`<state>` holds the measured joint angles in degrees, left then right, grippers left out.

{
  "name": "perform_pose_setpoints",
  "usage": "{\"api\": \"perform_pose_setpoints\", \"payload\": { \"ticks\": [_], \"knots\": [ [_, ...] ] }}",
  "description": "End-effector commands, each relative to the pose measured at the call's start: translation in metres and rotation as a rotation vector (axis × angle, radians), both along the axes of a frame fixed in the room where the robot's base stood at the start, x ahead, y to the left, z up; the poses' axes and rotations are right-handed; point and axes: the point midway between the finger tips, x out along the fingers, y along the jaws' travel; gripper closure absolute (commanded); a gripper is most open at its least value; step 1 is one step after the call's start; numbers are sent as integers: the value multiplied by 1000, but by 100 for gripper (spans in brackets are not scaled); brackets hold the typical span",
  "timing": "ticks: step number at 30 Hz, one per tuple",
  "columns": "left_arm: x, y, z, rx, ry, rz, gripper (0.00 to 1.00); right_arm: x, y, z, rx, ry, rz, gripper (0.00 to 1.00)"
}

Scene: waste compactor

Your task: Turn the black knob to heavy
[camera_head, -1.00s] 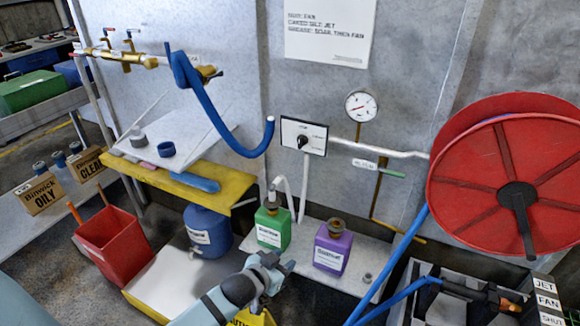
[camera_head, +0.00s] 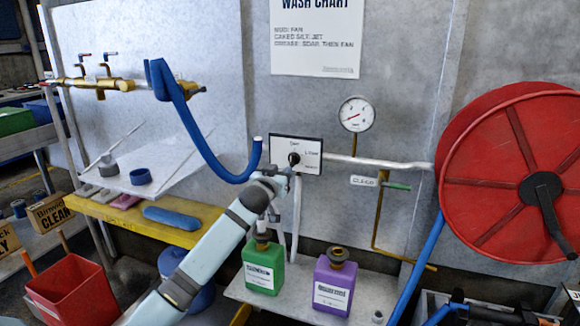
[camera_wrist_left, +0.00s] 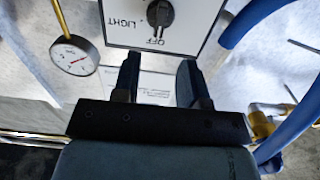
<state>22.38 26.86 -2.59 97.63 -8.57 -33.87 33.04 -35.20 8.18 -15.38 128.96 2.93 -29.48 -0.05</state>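The black knob (camera_head: 294,158) sits on a white control panel (camera_head: 312,156) with a dark border on the grey wall. The words OFF and LIGHT are readable there; a heavy label is not. The knob's ridge lines up with OFF. My left gripper (camera_head: 276,178) is just below and left of the knob in the head view. Its fingers (camera_wrist_left: 158,78) are apart and empty, short of the knob. My right gripper is not in view.
A blue hose (camera_head: 215,145) hangs left of the panel. A gauge (camera_head: 356,114) and pipe (camera_head: 375,162) are to its right. A green jug (camera_head: 264,268) and a purple jug (camera_head: 333,284) stand below. A red hose reel (camera_head: 500,190) is at the right.

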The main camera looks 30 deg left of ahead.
Motion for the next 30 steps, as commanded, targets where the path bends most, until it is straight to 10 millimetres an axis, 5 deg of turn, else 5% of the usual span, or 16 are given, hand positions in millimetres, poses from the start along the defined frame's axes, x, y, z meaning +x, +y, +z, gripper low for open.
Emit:
{"api": "perform_pose_setpoints", "payload": {
  "ticks": [12,25,30],
  "knots": [
    [72,17,-1,0,-1,-1,61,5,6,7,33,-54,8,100],
    [81,19,-1,1,0,-1,61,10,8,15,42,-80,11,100],
    [81,19,-1,1,0,-1,100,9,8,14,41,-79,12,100]
  ]
}}
